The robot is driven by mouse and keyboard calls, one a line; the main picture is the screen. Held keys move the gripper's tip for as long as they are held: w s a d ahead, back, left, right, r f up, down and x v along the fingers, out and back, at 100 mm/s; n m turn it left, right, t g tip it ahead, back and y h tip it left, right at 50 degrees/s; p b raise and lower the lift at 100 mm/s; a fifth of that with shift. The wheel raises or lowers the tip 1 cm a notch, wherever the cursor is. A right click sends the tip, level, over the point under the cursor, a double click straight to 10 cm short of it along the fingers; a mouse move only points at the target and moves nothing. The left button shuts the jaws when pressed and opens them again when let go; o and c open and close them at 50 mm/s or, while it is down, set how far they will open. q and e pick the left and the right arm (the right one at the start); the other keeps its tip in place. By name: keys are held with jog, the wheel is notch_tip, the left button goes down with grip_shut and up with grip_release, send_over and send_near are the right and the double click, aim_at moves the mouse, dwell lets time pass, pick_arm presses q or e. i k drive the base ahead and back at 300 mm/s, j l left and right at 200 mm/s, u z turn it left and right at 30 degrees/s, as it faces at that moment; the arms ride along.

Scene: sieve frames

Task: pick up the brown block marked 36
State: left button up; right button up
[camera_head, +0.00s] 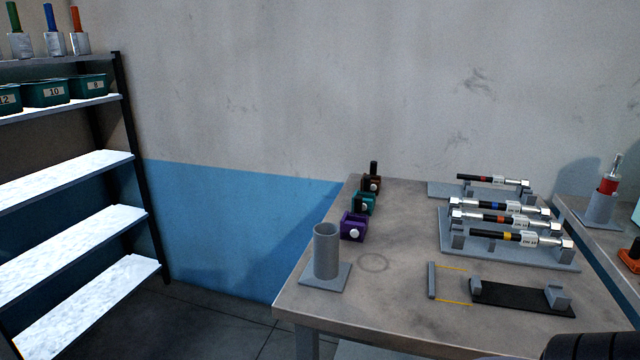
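A small brown block (371,184) sits near the far left edge of the grey table, at the back of a short row of blocks. A dark upright peg shows at its top, and a pale round knob is on its front. No number can be read on it at this size. A teal block (363,205) stands just in front of it and hides part of its lower side. A purple block (353,228) is nearest in the row. Neither of my grippers is in view.
A grey cylinder on a square base (326,258) stands at the table's front left. Racks (510,253) with several torque wrenches fill the right side. A black cradle (520,299) lies in front. The table middle (400,225) is clear. A shelf (80,180) stands left.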

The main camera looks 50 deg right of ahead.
aim_at(376, 179)
jog(key=i+j+u, duration=0.25)
jog(key=i, duration=0.15)
jog(key=i+j+u, duration=0.2)
jog(key=i, duration=0.2)
jog(key=i+z, duration=0.2)
jog(key=z, duration=0.15)
jog(key=i+z, duration=0.35)
jog(key=i+j+z, duration=0.1)
jog(key=z, duration=0.25)
jog(key=i+z, duration=0.15)
jog(key=z, duration=0.25)
jog(key=i+z, duration=0.1)
jog(key=z, duration=0.25)
jog(key=i+j+z, duration=0.1)
jog(key=z, duration=0.3)
jog(key=i+j+z, duration=0.15)
jog(key=z, duration=0.3)
jog(key=i+j+z, duration=0.2)
jog(key=z, duration=0.25)
jog(key=i+j+z, duration=0.15)
jog(key=j+z, duration=0.15)
jog(key=z, duration=0.15)
jog(key=i+j+z, duration=0.1)
jog(key=j+z, duration=0.2)
jog(key=z, duration=0.15)
